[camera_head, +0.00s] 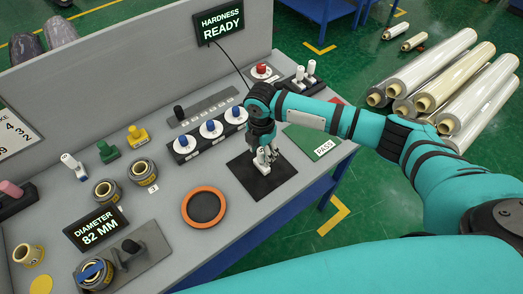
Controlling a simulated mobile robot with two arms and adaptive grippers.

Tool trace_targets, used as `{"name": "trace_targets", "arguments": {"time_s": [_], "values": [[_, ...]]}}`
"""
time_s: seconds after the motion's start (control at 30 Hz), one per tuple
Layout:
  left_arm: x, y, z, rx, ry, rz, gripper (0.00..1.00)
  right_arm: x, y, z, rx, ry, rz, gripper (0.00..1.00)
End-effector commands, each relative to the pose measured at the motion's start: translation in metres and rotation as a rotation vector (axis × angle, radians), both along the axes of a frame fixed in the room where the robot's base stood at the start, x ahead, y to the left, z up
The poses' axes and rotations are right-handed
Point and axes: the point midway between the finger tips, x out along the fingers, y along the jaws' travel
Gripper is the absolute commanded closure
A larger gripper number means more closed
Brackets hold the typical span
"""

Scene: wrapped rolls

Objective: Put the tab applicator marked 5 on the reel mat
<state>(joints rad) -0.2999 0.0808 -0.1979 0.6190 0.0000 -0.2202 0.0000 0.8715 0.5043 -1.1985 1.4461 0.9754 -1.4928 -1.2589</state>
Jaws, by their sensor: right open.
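My right gripper (264,150) is open and points down over a black square mat (281,172). A small pale object (262,158) shows between or just below its fingers, low over the mat; the fingers partly hide it, and I cannot tell if it touches them. It resembles the white tab applicators (311,69) standing in a dark holder at the back right. Another white applicator (70,162) stands at the left. No number 5 is legible on any of them. A round dark mat with an orange rim (188,206) lies left of the square mat. Neither mat bears a readable name. My left gripper is out of view.
A dark block with several blue-knobbed white dials (210,129) stands just left of my right gripper. A green PASS pad (310,141) lies to its right. The diameter display (95,228) and tape rolls (143,173) occupy the left. Wrapped rolls (430,75) lie beyond the table.

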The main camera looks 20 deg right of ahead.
Motion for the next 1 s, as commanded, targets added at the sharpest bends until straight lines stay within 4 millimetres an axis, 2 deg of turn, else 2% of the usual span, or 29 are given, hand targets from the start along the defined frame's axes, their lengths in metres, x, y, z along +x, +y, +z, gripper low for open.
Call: {"name": "trace_targets", "arguments": {"time_s": [0.17,0.27,0.5,0.7,0.83,1.0], "values": [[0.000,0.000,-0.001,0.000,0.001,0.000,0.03,0.001,0.000,0.007,0.001,-0.002,0.000,0.49],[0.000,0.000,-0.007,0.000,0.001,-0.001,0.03,0.001,0.001,0.020,0.002,-0.003,0.001,0.49],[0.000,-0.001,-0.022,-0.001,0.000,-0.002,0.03,0.001,0.001,0.071,0.002,-0.005,0.002,0.49],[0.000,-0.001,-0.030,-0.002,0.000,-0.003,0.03,0.001,0.001,0.106,0.002,-0.003,0.001,0.49],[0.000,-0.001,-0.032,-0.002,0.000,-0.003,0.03,0.001,0.001,0.119,0.001,-0.002,0.000,0.49],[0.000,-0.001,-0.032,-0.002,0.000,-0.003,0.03,0.000,0.001,0.123,0.000,0.001,-0.001,0.49]]}}
